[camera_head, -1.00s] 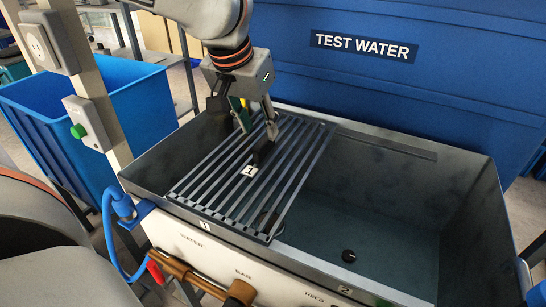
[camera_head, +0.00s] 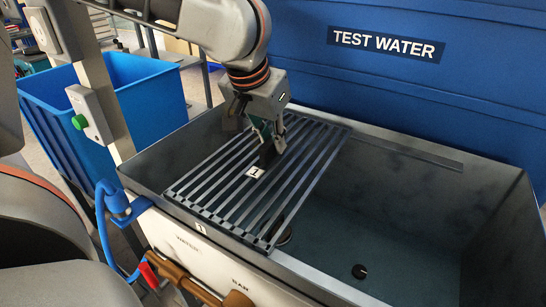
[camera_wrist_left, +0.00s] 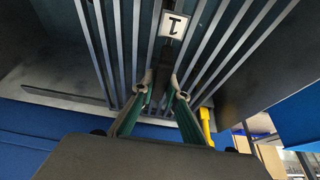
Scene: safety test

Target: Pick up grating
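The grating (camera_head: 224,199) is a set of dark metal bars lying across the left part of the grey basin. It has a dark handle (camera_head: 267,155) on top and a white tag marked "1" (camera_head: 255,172). My left gripper (camera_head: 272,148) is down at the handle. In the left wrist view, my left gripper (camera_wrist_left: 162,86) has one finger on each side of the dark handle (camera_wrist_left: 163,60). The fingertips look very close to it; whether they press on it is unclear. The grating appears to rest on the basin. My right gripper is not in view.
The basin (camera_head: 400,168) is open to the right of the grating, with a round dark drain (camera_head: 359,271) in its floor. A blue wall marked "TEST WATER" (camera_head: 480,70) stands behind. A post with a green button (camera_head: 92,112) and a blue bin (camera_head: 150,95) are at left.

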